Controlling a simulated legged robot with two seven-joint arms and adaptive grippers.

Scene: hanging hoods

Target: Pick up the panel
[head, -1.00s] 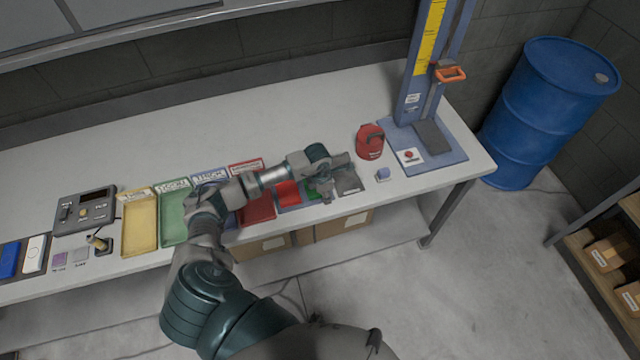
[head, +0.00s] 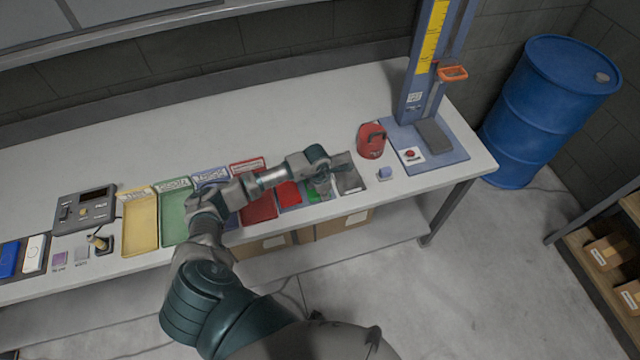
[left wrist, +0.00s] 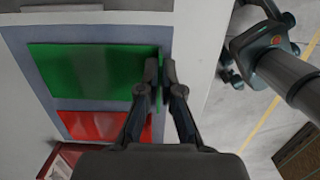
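A green panel lies flat in a shallow blue-grey tray. It shows in the left wrist view (left wrist: 85,72), and a small part shows in the head view (head: 312,195). A red panel (left wrist: 92,126) lies beside it in the same tray. My left gripper (left wrist: 161,72) is over the tray's side. Its fingertips are close together, one on each side of a thin green strip along the green panel's edge, and appear shut on it. In the head view, the left arm and gripper (head: 327,184) partly hide the panels.
Yellow (head: 140,224) and green trays (head: 173,218) stand along the bench. A red object (head: 371,140), a small blue block (head: 385,174) and a tall blue stand (head: 416,85) are to the right. The bench (head: 280,115) behind my arm is clear.

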